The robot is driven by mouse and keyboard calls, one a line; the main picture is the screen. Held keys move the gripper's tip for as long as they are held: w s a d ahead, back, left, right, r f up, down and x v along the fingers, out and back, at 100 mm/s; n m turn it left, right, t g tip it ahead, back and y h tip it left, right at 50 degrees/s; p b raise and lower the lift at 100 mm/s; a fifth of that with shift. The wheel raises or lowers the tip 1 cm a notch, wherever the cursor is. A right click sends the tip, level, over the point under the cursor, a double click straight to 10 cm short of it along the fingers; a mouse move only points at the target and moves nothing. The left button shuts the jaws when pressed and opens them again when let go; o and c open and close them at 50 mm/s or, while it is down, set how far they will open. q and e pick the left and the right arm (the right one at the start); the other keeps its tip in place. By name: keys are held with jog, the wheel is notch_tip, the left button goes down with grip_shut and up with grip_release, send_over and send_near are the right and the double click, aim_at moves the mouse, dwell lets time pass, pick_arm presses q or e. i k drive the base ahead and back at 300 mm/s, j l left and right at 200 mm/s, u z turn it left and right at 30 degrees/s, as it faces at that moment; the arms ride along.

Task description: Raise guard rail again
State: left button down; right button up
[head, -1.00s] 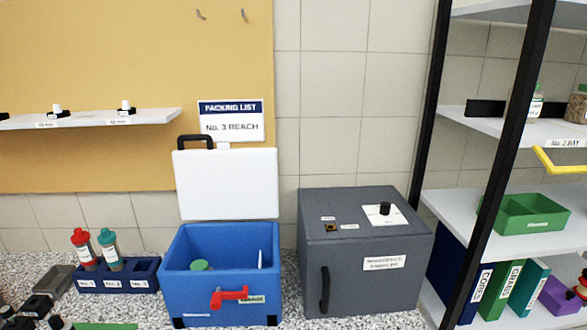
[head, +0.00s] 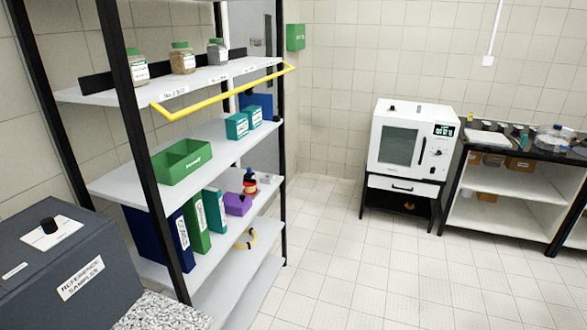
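The yellow guard rail (head: 228,91) runs along the front of the shelving unit's upper shelf (head: 205,82). It slants with the shelf edge, its near end in front of the left post and its far end by the right post. It stands out from the shelf edge at about the shelf's level. Three jars stand behind it: a white-labelled one (head: 135,68), a brown one (head: 182,60) and a grey one (head: 217,53). Neither of my grippers is in view.
A green bin (head: 182,162) and teal boxes (head: 237,126) stand on the middle shelf, binders (head: 196,226) below. A grey samples box (head: 62,255) stands on the counter at left. A white oven (head: 410,140) stands farther back. The tiled floor (head: 340,260) between is clear.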

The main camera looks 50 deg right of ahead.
aim_at(248, 88)
jog(key=z, duration=1.2)
